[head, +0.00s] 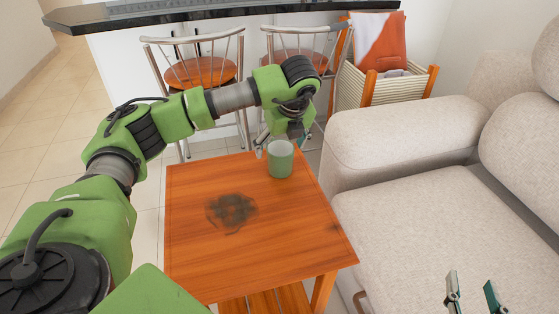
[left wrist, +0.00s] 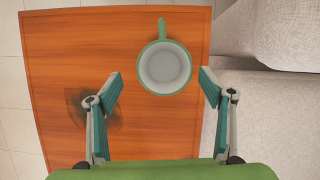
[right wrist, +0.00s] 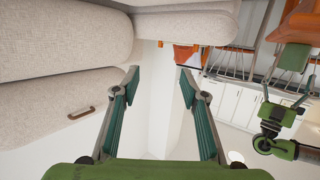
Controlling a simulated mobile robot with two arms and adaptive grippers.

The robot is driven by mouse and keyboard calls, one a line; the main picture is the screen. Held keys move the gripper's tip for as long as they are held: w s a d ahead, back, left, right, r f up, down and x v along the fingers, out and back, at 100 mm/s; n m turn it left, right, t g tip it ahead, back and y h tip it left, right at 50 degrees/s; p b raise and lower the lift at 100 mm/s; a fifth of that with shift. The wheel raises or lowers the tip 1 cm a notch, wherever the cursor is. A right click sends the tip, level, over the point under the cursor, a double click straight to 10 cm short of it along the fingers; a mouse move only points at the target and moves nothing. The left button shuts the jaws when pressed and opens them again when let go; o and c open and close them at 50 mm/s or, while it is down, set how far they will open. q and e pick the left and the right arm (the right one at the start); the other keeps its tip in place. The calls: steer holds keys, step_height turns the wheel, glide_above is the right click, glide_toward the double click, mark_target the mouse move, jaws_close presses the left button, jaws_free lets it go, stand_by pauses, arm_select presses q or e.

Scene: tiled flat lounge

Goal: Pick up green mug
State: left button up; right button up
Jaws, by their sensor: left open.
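The green mug (head: 280,160) stands upright near the far right corner of the wooden table (head: 240,255). In the left wrist view the mug (left wrist: 165,68) is seen from above, with a pale, empty-looking inside and its handle pointing to the top of the picture. My left gripper (left wrist: 160,82) is open, with its fingers on either side of the mug and apart from it. My right gripper (head: 472,290) is open and empty over the sofa, also seen in the right wrist view (right wrist: 158,75).
A beige sofa (head: 420,220) stands close along the table's right side. A dark stain (head: 232,212) marks the tabletop, which is otherwise clear.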

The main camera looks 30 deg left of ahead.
mark_target(280, 153)
arm_select(q)
steer(key=x, duration=0.1)
steer(key=b+x, duration=0.1)
steer(key=x, duration=0.2)
steer(key=shift+w+d+f, duration=0.1)
steer(key=shift+w+f, duration=0.15)
steer(key=shift+w, duration=0.15)
steer(key=shift+f, duration=0.2)
steer(key=c, duration=1.5)
arm_select(e)
step_height(280, 153, up, 8)
steer(key=a+t+y, duration=0.1)
steer(key=t, duration=0.3)
steer(key=shift+w+a, duration=0.15)
steer(key=shift+w, duration=0.25)
